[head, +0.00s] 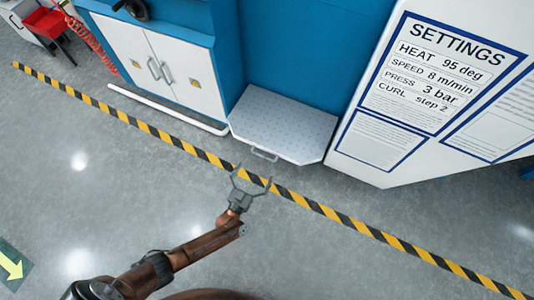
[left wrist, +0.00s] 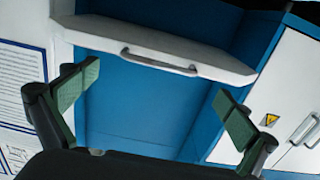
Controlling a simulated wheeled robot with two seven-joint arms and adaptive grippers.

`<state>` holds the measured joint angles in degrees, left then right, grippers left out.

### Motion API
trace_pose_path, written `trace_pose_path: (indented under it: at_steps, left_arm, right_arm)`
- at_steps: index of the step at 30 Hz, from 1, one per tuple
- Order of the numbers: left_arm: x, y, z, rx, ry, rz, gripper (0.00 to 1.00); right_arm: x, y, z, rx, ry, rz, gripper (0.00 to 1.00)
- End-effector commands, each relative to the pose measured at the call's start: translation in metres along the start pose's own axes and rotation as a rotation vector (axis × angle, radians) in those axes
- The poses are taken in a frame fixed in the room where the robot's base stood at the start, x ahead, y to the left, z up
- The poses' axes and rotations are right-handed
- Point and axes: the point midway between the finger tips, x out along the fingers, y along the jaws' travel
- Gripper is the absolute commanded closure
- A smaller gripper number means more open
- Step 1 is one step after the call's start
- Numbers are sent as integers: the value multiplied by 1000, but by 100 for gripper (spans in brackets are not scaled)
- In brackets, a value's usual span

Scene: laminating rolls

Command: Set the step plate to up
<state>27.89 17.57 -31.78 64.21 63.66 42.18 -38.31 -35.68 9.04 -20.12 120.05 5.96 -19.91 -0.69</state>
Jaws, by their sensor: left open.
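The step plate (head: 283,122) is a light grey dotted plate that sticks out flat from the foot of the blue machine, with a bar handle (head: 265,155) on its front edge. My left gripper (head: 253,176) is open and empty, in front of the handle and apart from it. In the left wrist view the plate (left wrist: 185,45) shows edge-on across the top, with its handle (left wrist: 158,63) beyond my spread fingers (left wrist: 155,86). My right gripper is not in view.
A white settings board (head: 425,95) stands close to the right of the plate. A white double-door cabinet (head: 165,65) and a white floor-level bar (head: 165,110) are on the left. A yellow-black floor stripe (head: 140,122) runs in front. The grey floor (head: 110,190) is clear.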

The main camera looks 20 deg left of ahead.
Motion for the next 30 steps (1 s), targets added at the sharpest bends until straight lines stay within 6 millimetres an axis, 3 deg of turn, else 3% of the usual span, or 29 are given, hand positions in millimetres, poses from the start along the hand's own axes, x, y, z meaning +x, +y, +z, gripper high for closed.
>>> trace_pose_path:
  at_steps: [15,28,30]
  left_arm:
    - [67,-1,2,0,1,-1,0]
    - [78,0,-2,-2,3,-2,0]
    - [78,0,-2,-2,3,-1,4]
  right_arm:
    - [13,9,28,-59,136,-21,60]
    - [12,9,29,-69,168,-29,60]
    - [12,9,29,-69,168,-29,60]
